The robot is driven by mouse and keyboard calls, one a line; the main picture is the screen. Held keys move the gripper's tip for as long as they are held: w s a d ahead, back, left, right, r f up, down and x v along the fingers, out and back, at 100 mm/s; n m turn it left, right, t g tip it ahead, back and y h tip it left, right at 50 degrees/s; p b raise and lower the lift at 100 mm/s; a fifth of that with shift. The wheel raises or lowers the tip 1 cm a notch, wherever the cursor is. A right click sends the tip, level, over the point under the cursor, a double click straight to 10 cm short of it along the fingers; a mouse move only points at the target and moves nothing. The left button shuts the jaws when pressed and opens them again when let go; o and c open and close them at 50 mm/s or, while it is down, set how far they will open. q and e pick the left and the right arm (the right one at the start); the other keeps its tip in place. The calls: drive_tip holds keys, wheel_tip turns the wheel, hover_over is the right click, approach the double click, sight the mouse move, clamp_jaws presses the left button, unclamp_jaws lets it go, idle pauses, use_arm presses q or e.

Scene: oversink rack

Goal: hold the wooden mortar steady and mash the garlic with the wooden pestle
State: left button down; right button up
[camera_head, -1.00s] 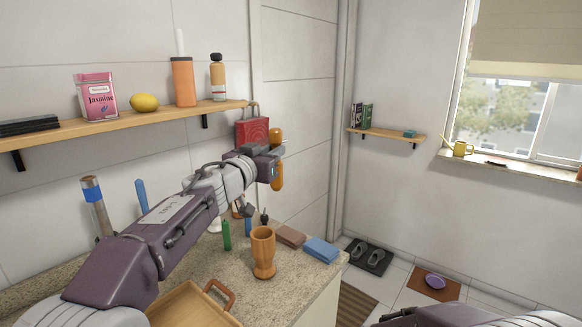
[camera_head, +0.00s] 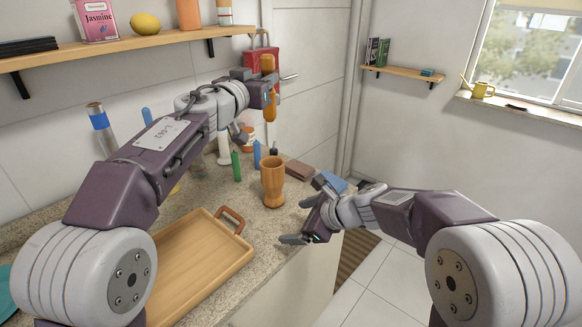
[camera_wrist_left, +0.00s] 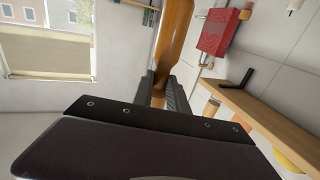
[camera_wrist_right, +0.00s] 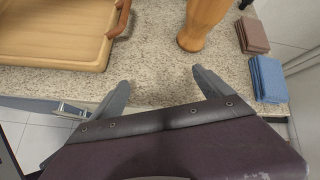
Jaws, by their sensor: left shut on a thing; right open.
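The wooden mortar (camera_head: 272,182) stands upright on the speckled counter. It also shows at the top of the right wrist view (camera_wrist_right: 205,22). My left gripper (camera_head: 268,88) is shut on the wooden pestle (camera_head: 269,106) and holds it upright in the air, above and behind the mortar. The pestle also shows in the left wrist view (camera_wrist_left: 174,40). My right gripper (camera_head: 297,222) is open and empty at the counter's front edge, apart from the mortar and on its near right side. I cannot make out any garlic; the inside of the mortar is hidden.
A wooden tray (camera_head: 165,290) with a brown handle lies left of the mortar. A brown cloth (camera_head: 299,171) and a blue cloth (camera_head: 330,181) lie to its right. Bottles stand behind it. A wall shelf (camera_head: 130,45) runs above the counter.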

sight(281, 169)
drive_tip(key=w+r+m+t, duration=0.1)
drive_tip(key=w+r, duration=0.2)
drive_tip(key=w+r+m+t+y, duration=0.1)
drive_tip(key=w+r+m, duration=0.1)
drive_tip(key=w, duration=0.1)
drive_tip(key=w+r+m+t, duration=0.1)
drive_tip(key=w+r+m, duration=0.1)
drive_tip(key=w+r, duration=0.1)
drive_tip(key=shift+w+a+r+t+y, duration=0.3)
drive_tip(key=shift+w+a+r+t, duration=0.05)
drive_tip(key=shift+w+t, duration=0.05)
drive_tip(key=x, duration=1.2)
drive_tip(key=shift+s, duration=0.1)
drive_tip(key=shift+f, duration=0.1)
